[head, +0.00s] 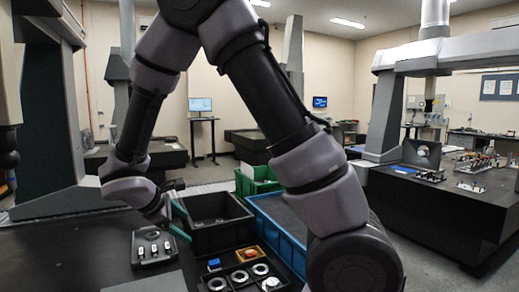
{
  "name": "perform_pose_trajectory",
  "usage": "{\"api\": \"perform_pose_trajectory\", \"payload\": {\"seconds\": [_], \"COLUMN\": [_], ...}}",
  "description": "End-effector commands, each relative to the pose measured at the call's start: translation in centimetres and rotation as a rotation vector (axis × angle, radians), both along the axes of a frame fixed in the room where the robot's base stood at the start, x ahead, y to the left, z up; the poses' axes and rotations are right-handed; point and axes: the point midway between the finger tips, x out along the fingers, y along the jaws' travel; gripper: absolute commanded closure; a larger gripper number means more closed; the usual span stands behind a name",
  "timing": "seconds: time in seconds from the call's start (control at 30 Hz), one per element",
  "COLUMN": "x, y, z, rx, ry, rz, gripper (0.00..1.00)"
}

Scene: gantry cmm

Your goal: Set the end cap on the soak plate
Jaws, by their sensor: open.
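My gripper (180,221), with teal fingers, is open and appears empty. It is above the dark table, at the left side of a black bin. A black compartment tray (232,285) at the bottom holds several round metal parts. Most look like rings; one brighter part (270,284) at the right looks more solid. I cannot tell for certain which is the end cap. A flat grey plate (148,283) lies at the bottom edge, partly cut off, and may be the soak plate. Nothing is seen on its visible part.
The black bin (212,238) stands behind the tray, with a blue crate (284,238) to its right and a green crate (256,183) behind. A small yellow bin (249,254) holds something red-orange.

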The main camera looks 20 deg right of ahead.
Motion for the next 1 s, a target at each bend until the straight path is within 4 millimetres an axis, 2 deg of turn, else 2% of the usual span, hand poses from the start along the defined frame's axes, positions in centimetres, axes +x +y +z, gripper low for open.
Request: {"api": "perform_pose_trajectory", "payload": {"seconds": [0.03, 0.2, 0.4, 0.5, 0.7, 0.8, 1.0], "x": [-0.1, -2.2, -5.7, -7.8, -11.7, -13.1, -14.5], "y": [-2.2, -7.8, -12.7, -14.5, -16.5, -16.9, -17.0], "z": [2.2, 7.7, 13.5, 16.2, 21.0, 22.6, 24.1], "rx": [0.085, 0.355, 0.682, 0.850, 1.175, 1.299, 1.426], "ry": [-0.014, -0.059, -0.148, -0.207, -0.346, -0.404, -0.462], "rz": [-0.113, -0.459, -0.823, -0.985, -1.243, -1.320, -1.388], "gripper": [0.14, 0.14, 0.14, 0.14, 0.14, 0.14, 0.14]}}
